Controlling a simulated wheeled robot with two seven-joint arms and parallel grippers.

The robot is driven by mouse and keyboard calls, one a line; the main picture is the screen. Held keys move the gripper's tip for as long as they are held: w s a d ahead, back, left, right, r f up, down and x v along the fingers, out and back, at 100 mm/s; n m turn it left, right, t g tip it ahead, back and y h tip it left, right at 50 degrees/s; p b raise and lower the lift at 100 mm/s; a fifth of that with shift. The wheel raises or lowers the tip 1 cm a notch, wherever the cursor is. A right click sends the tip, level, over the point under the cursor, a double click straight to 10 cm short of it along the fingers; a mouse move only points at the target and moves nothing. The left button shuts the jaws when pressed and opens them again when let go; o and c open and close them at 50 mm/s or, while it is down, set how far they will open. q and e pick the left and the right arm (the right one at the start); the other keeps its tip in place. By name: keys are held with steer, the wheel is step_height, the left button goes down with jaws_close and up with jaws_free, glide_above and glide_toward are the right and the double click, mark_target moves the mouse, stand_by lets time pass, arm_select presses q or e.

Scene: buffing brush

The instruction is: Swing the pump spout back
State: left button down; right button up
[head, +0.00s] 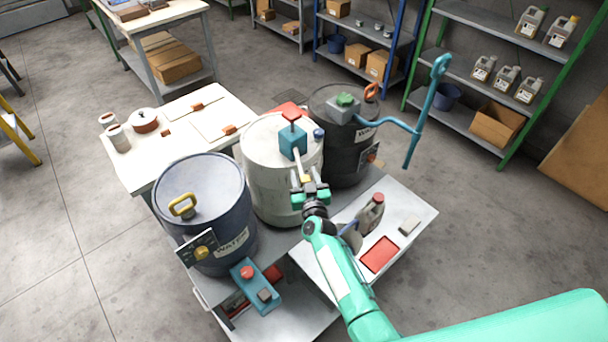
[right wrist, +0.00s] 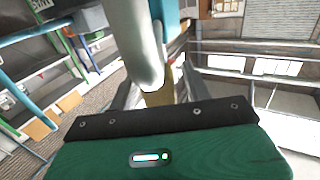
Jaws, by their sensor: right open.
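The pump on the cream drum (head: 262,190) has a teal body (head: 292,141) with a red knob on top. Its pale spout (head: 303,168) reaches from the body toward the front of the drum. My right gripper (head: 309,186) is open at the outer end of the spout. In the right wrist view the pale spout (right wrist: 146,45) bends down between the open fingers, with a brass-coloured tip (right wrist: 158,97) close to the gripper's palm. I cannot tell whether a finger touches it. My left gripper is not in view.
A blue-grey drum (head: 203,190) stands left, and a black drum (head: 345,150) with a teal hose (head: 425,110) stands behind right. A small side table (head: 405,205) with a red tray (head: 380,254) and a bottle (head: 371,213) lies under my right arm. A white worktable (head: 185,117) stands behind left.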

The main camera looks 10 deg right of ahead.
steer(key=s+p, duration=0.3)
steer(key=s, duration=1)
steer(key=shift+s+d+p, duration=0.15)
steer(key=shift+s+p, duration=0.05)
steer(key=shift+p, duration=0.1)
